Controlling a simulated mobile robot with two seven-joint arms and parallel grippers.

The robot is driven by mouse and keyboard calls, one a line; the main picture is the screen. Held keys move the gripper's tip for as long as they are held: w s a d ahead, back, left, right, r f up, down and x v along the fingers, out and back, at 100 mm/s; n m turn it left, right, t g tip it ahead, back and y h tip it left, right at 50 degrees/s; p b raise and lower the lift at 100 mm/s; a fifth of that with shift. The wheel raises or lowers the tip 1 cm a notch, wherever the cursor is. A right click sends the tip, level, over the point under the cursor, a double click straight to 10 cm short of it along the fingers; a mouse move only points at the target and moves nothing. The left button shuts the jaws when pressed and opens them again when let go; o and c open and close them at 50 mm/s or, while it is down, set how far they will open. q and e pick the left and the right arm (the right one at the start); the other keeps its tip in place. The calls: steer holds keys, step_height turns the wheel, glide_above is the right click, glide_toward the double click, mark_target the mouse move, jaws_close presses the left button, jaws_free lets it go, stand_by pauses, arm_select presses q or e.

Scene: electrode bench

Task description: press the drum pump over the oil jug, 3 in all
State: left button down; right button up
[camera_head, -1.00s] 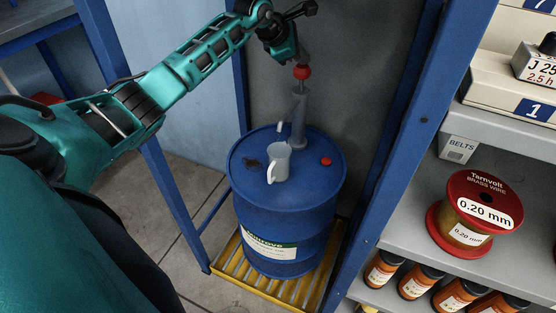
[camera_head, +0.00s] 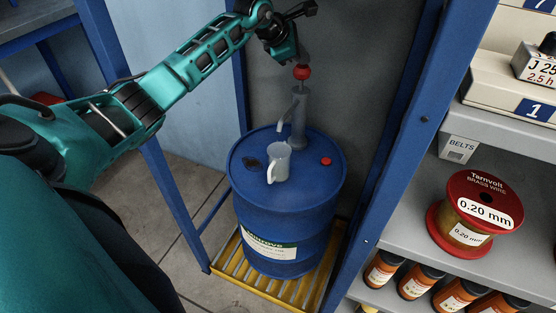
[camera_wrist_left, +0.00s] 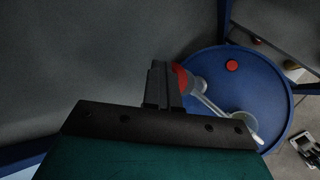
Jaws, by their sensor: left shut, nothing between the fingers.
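The drum pump (camera_head: 299,122) is a grey upright cylinder with a red knob (camera_head: 302,73) on top and a slanted spout. It stands at the back of a blue drum (camera_head: 290,190). The oil jug (camera_head: 280,163), pale grey with a handle, stands upright on the drum lid below the spout's end. My left gripper (camera_head: 303,58) is shut and empty, fingers pointing down just above the knob; I cannot tell whether they touch it. In the left wrist view the knob (camera_wrist_left: 181,78) is partly hidden behind the fingers, with the jug (camera_wrist_left: 243,124) beyond. My right gripper is out of view.
The drum stands on a yellow slatted pallet (camera_head: 255,278) inside a blue frame (camera_head: 385,160). A red cap (camera_head: 326,161) sits on the lid. Right of the frame, grey shelves hold a wire spool (camera_head: 470,215) and several orange jars. Floor at left is clear.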

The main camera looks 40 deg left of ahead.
mark_target(299, 68)
arm_select(q)
steer(key=shift+s+f, duration=0.1)
steer(key=shift+f, duration=0.3)
steer(key=shift+f+b, duration=0.3)
steer(key=shift+f, duration=0.15)
steer(key=shift+f+b, duration=0.6)
steer(key=shift+f, duration=0.35)
stand_by(1.0)
steer(key=shift+r+p, duration=1)
steer(key=shift+r, duration=0.45)
step_height(299, 68, up, 6)
steer(key=p, duration=0.4)
steer(key=shift+r+p, duration=0.15)
steer(key=shift+p, duration=0.15)
stand_by(1.7)
